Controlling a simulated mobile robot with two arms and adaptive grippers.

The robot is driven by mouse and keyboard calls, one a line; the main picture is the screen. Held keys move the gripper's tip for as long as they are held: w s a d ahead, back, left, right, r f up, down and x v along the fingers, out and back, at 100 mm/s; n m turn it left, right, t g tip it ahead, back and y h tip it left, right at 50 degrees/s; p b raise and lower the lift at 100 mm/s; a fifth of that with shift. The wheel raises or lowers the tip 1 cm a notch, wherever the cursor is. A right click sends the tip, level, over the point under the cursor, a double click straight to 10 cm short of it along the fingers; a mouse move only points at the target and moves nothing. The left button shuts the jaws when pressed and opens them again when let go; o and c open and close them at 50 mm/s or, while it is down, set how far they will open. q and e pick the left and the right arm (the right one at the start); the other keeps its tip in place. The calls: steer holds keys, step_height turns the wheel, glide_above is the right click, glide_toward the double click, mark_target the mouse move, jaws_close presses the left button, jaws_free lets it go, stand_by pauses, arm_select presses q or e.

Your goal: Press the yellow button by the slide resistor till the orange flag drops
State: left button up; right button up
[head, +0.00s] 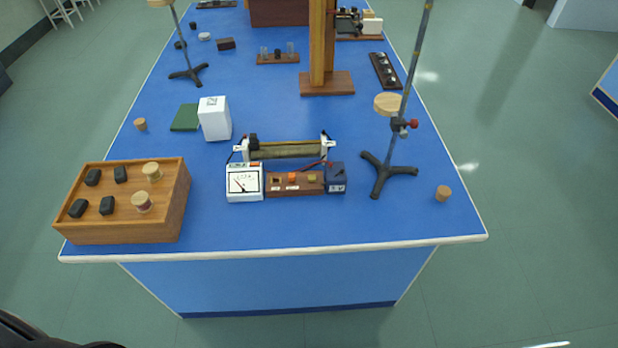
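The slide resistor (287,150) lies across the blue bench between two white end supports, with a dark slider near its left end. In front of it is a low brown block (292,189). A small yellow button (312,178) sits at the right of the block's top. A small orange piece (292,178) sits left of the button; it may be the flag, but its position is too small to tell. A white meter (244,184) stands at the block's left and a dark blue box (336,178) at its right. Neither gripper is in view.
A wooden tray (175,215) with dark pieces and spools stands front left. A retort stand (388,178) rises at the right, near a cork (443,193). A white box (214,119) is behind the meter. The bench in front of the brown block is clear.

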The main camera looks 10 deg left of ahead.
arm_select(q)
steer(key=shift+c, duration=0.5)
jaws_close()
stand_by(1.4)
